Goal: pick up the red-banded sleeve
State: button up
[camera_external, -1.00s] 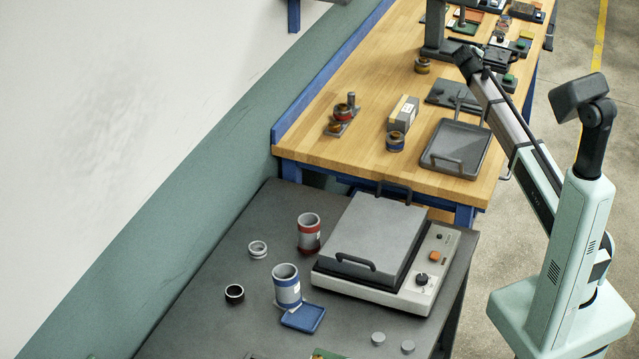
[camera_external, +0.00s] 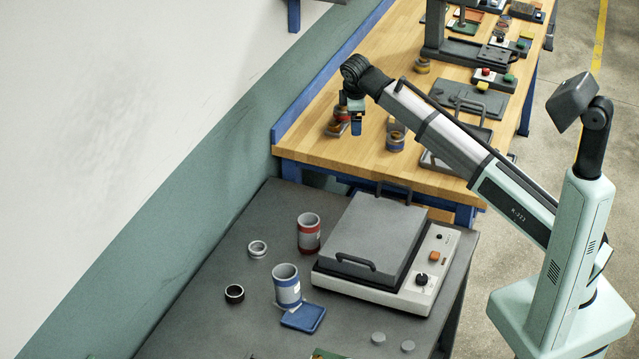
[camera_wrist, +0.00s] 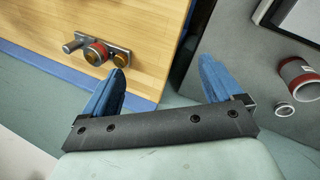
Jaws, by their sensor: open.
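Two red-banded pieces show. A tall, open-topped grey cylinder with a red band (camera_external: 309,234) stands upright on the dark table; it shows at the right of the wrist view (camera_wrist: 298,80). A shorter red-banded piece (camera_wrist: 97,52) sits on a grey holder on the wooden bench, partly hidden by my gripper in the external view. My gripper (camera_external: 356,127) is open above the bench near that holder, with nothing between its blue fingers (camera_wrist: 163,68). In the wrist view, the holder lies beyond the left finger and the tall cylinder to the right.
On the dark table (camera_external: 205,318) are a blue-banded cylinder (camera_external: 286,286), a blue tray (camera_external: 304,318), a pale ring (camera_external: 257,249), a black ring (camera_external: 234,293) and a hot-plate-like machine (camera_external: 370,250).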

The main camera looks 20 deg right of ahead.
jog(key=s+a+f+g+y, duration=0.15)
jog(key=s+a+f, duration=0.25)
jog(key=s+a, duration=0.7)
jog(key=m+g, duration=0.1)
jog(key=g, duration=0.1)
send_near(309, 230)
jog(key=w+d, duration=0.1)
jog(key=w, duration=0.2)
notch_tip(309, 230, down, 13)
jog(key=shift+s+d+r, duration=0.1)
jog(key=shift+s+d, duration=0.1)
jog(key=c, duration=1.1)
jog(key=shift+c, duration=0.2)
jog(key=shift+r, duration=0.1)
